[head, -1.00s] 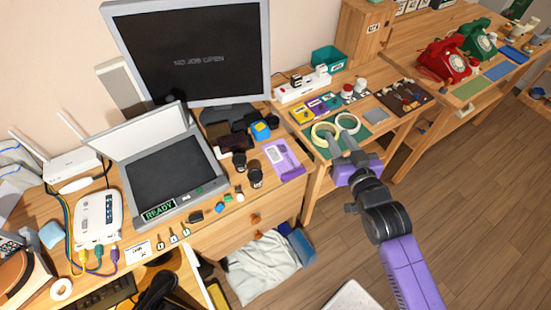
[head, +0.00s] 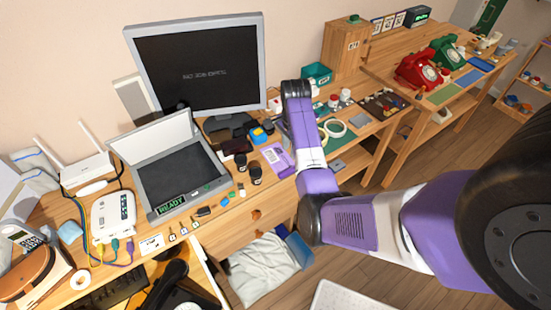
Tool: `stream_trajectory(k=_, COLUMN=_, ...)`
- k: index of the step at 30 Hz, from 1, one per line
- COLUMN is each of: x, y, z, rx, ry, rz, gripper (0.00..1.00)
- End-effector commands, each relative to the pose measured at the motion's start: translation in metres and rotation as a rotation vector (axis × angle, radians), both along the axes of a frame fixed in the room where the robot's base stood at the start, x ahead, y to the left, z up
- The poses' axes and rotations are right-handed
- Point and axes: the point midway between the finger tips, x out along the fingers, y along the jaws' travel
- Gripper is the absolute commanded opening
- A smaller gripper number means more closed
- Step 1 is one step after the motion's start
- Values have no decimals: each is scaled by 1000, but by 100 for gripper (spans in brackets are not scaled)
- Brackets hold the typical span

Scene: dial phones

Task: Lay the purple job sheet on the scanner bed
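The purple job sheet (head: 273,157) lies flat on the wooden desk, right of the scanner and the small dark jars; my arm covers part of its right side. The scanner stands on the desk with its pale lid (head: 150,138) raised. Its dark bed (head: 178,170) is bare, and a green READY display (head: 171,204) shows on its front edge. My arm reaches across from the right, its wrist just above and right of the sheet in the picture. My gripper's fingers are hidden behind the arm.
A monitor (head: 197,72) stands behind the scanner. Dark jars (head: 255,175) and small items lie between scanner and sheet. A white router (head: 113,215) with cables is at left. Tape rings (head: 335,127) and red (head: 418,70) and green (head: 447,50) phones are at right.

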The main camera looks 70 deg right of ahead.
Motion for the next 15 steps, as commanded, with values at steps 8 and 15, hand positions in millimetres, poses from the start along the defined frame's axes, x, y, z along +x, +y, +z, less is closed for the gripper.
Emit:
stream_trajectory(k=8, x=-12, y=19, z=-5, rx=77, ry=47, rz=-102, gripper=31)
stream_trajectory(k=15, x=-12, y=18, z=-36, rx=75, ry=46, rz=-100, gripper=31)
